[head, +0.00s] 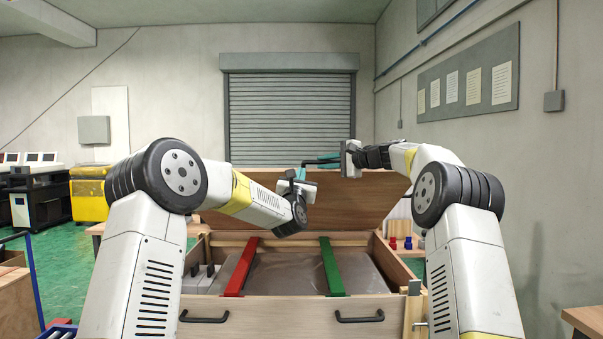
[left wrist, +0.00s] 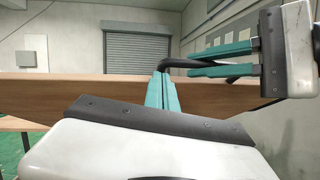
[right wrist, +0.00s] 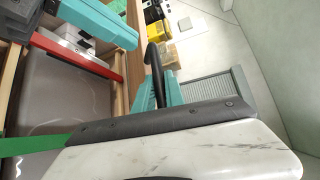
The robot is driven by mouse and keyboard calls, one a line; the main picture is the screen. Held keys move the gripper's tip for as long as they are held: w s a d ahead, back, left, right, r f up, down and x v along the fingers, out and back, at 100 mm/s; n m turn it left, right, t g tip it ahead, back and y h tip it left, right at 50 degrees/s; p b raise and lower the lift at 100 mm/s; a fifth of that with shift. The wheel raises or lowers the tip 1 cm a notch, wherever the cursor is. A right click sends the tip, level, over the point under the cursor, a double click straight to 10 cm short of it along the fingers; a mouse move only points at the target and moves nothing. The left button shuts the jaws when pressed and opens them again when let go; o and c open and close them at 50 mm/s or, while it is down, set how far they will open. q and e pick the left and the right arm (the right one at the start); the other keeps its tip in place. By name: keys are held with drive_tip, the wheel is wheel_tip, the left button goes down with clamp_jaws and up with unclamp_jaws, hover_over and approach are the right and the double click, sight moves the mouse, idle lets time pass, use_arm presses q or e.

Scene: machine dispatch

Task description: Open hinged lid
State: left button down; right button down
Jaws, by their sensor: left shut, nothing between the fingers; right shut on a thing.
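The wooden crate (head: 260,312) stands in front of me, and its hinged lid (head: 350,205) is raised, tilted up at the back. The lid's top edge (left wrist: 50,90) crosses the left wrist view. My right gripper (head: 322,161) is shut on the black lid handle (left wrist: 180,66), which also shows in the right wrist view (right wrist: 154,65). My left gripper (head: 303,174) is shut and empty beside the handle's end; its teal fingers (left wrist: 162,92) are together. Whether they touch the handle or lid is unclear.
Inside the open crate, a red bar (head: 243,266) and a green bar (head: 331,266) lie across a grey sheet (head: 290,273). Two black handles (head: 204,319) are on the crate's front. Small red and blue parts (head: 400,243) stand behind at right.

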use_arm(q)
drive_tip(key=shift+w+d+r, duration=0.1)
drive_tip(key=shift+w+r, duration=0.1)
drive_tip(key=shift+r, duration=0.25)
